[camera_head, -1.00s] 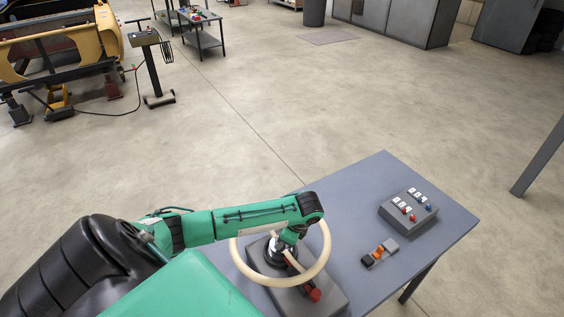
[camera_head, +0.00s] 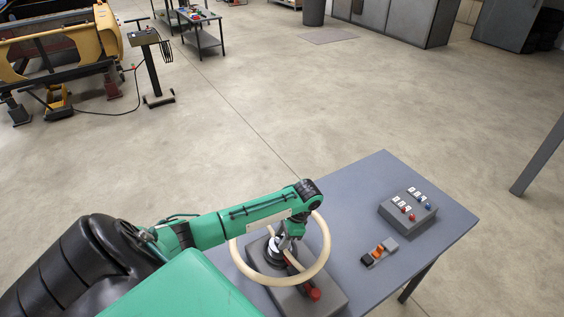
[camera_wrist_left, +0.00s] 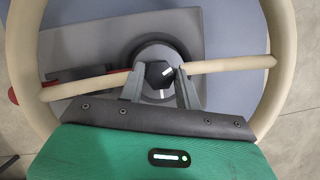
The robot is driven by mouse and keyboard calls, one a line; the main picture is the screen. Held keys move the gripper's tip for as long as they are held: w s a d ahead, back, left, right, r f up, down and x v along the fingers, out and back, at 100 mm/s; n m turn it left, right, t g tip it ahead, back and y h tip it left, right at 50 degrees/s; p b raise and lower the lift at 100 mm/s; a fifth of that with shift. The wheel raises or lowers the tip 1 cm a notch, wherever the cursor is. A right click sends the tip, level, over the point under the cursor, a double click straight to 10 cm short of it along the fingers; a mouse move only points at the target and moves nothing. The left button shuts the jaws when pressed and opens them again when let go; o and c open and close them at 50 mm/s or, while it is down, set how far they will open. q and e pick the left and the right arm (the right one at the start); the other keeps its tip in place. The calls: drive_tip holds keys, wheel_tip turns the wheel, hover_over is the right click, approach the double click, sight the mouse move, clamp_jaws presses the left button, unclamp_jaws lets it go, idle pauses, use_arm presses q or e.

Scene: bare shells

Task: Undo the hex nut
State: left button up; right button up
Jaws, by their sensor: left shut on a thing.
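The hex nut (camera_wrist_left: 157,74) is dark with a white mark. In the left wrist view it shows between the two fingers of my left gripper (camera_wrist_left: 159,80), which is shut on it. A round dark hub (camera_wrist_left: 161,52) lies behind the nut, at the middle of a cream handwheel (camera_head: 238,263). In the head view my left gripper (camera_head: 284,243) points down over the hub area, inside the wheel's rim; the nut cannot be made out there. I cannot tell whether the nut touches the hub. My right gripper is not in view.
The wheel stands on a grey base (camera_head: 335,302) on a blue-grey table (camera_head: 350,190). A red knob (camera_head: 314,294) is at the base's front. A grey button box (camera_head: 408,210) and a small orange switch (camera_head: 379,252) are to the right.

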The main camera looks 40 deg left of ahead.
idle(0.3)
use_arm(q)
drive_tip(key=o, duration=1)
drive_tip(key=v, duration=1.3)
drive_tip(key=shift+r, duration=0.4)
drive_tip(key=shift+w, duration=0.1)
